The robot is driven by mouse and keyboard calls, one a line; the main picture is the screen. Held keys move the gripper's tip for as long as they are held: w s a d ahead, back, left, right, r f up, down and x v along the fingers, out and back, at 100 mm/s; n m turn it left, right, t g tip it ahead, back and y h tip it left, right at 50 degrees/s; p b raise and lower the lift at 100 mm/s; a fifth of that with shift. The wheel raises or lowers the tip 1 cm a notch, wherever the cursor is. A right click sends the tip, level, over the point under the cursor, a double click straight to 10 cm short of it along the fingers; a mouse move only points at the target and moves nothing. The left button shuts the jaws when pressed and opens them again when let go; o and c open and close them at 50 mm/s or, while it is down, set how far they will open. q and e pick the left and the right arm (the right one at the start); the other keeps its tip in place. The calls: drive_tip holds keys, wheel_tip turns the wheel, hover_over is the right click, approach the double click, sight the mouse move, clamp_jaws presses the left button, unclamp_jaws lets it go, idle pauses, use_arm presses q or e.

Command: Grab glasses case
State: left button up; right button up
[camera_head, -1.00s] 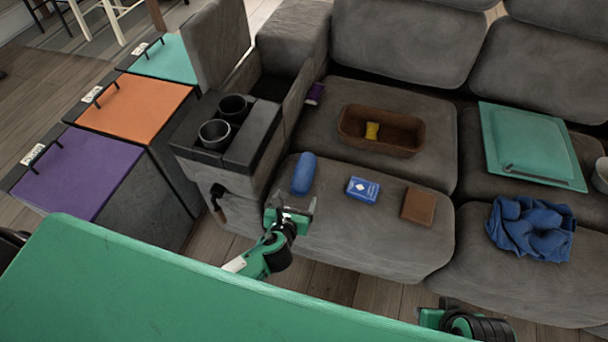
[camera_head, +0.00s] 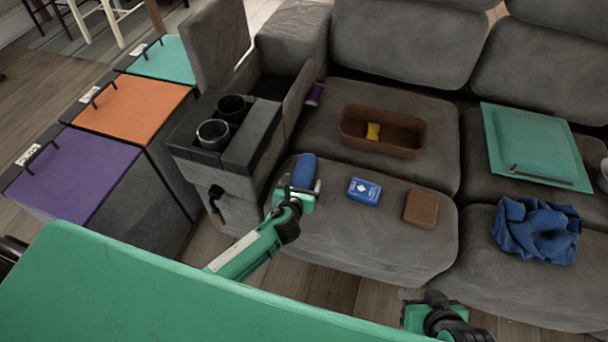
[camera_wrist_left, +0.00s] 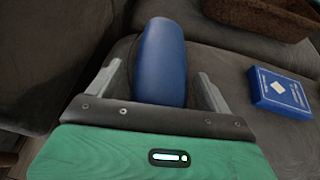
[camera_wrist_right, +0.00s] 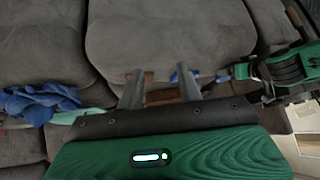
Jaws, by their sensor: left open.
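The glasses case is a blue, rounded, elongated case (camera_head: 305,168) lying on the front left sofa cushion. My left gripper (camera_head: 298,186) is at its near end and hides that part in the head view. In the left wrist view, the case (camera_wrist_left: 161,55) lies between the two spread fingers of my left gripper (camera_wrist_left: 158,74), with gaps on both sides. My left gripper is open. My right gripper (camera_head: 430,297) is low in front of the sofa, away from the case. The right wrist view shows its fingers (camera_wrist_right: 160,88) apart with nothing held between them.
A blue card box (camera_head: 364,191) and a brown wallet-like block (camera_head: 421,208) lie right of the case. A brown basket (camera_head: 352,140) holding a yellow item stands behind. The armrest with cup holders (camera_head: 195,160) rises at left. A blue cloth (camera_head: 537,230) lies at right.

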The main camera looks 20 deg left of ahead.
use_arm(q)
drive_tip(key=c, duration=1.1)
drive_tip(key=shift+r, duration=0.1)
